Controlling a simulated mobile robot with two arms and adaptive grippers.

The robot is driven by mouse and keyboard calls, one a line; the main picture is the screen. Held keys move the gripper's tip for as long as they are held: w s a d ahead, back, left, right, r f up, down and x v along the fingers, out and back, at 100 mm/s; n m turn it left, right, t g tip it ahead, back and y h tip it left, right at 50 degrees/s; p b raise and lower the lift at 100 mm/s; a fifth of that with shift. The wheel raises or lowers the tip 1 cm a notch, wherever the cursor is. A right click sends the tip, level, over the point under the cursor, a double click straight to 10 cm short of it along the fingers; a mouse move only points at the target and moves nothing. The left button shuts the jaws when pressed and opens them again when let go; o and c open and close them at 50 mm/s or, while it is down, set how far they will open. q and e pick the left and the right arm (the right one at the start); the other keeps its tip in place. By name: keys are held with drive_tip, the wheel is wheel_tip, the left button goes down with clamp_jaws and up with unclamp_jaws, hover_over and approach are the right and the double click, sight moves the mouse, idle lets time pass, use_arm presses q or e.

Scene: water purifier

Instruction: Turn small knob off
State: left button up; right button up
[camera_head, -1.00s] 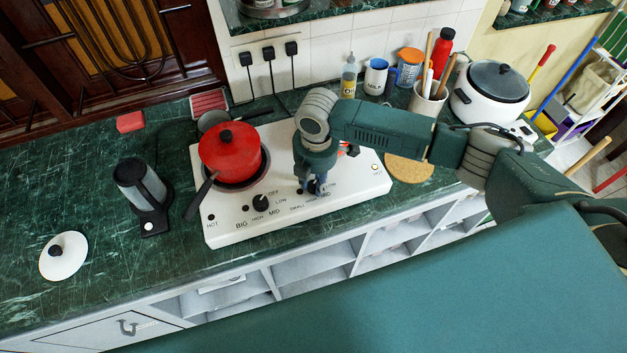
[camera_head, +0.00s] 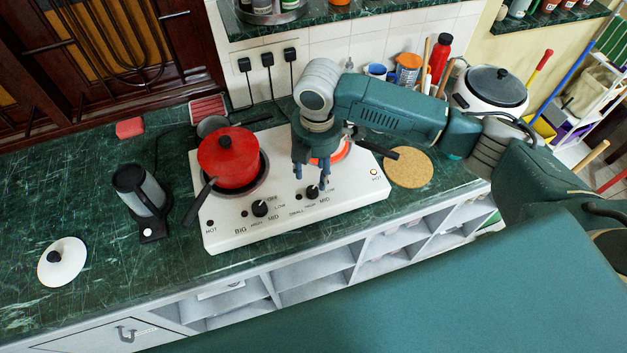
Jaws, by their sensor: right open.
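The white two-burner hot plate (camera_head: 222,232) stands on the green counter. Its small knob (camera_head: 312,191) is black and sits on the front right of the panel, among the SMALL, HIGH, LOW and MID labels. The big knob (camera_head: 260,208) is to its left. My right gripper (camera_head: 311,184) points down with open fingers, above and just behind the small knob; I cannot tell whether it touches it. The small burner (camera_head: 340,151) glows orange-red, partly hidden behind my right gripper. My left gripper is not in view.
A red lidded pot (camera_head: 229,158) stands on the big burner. A black pan handle (camera_head: 382,152) reaches right, near a cork mat (camera_head: 408,167). A kettle-like device (camera_head: 140,190) and a white lid (camera_head: 62,261) lie left. A rice cooker (camera_head: 490,92) stands right.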

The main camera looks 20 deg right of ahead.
drive_tip(key=shift+s+r, duration=0.1)
drive_tip(key=shift+r, duration=2)
